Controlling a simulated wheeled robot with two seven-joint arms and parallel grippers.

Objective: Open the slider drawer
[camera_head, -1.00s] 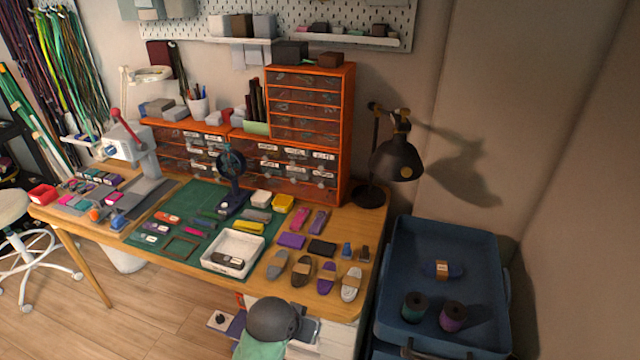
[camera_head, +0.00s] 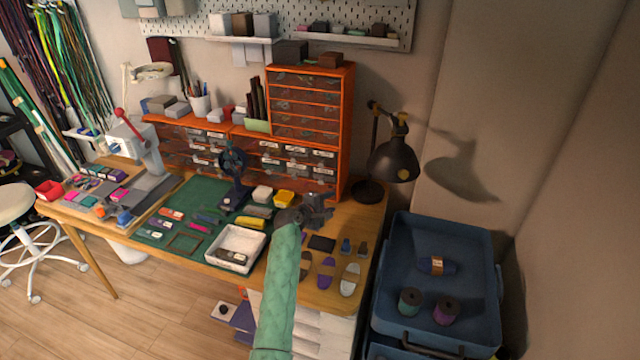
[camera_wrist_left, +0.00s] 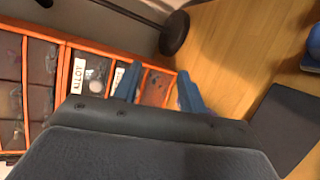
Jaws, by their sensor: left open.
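The orange drawer cabinet (camera_head: 345,130) stands at the back of the table, with rows of dark, see-through drawers bearing white labels. I cannot tell which one is the slider drawer; the drawers I see look shut. My left gripper (camera_head: 318,208) is over the table in front of the cabinet's lower right drawers, apart from them. In the left wrist view, its two blue fingers (camera_wrist_left: 158,90) are spread and empty, pointing at the lower drawer fronts (camera_wrist_left: 92,76). One labelled drawer shows partly behind the left finger. My right gripper is not in view.
A black desk lamp (camera_head: 393,160) stands right of the cabinet; its round base (camera_wrist_left: 174,33) shows near my fingers. A blue bin (camera_head: 480,290) is at right.

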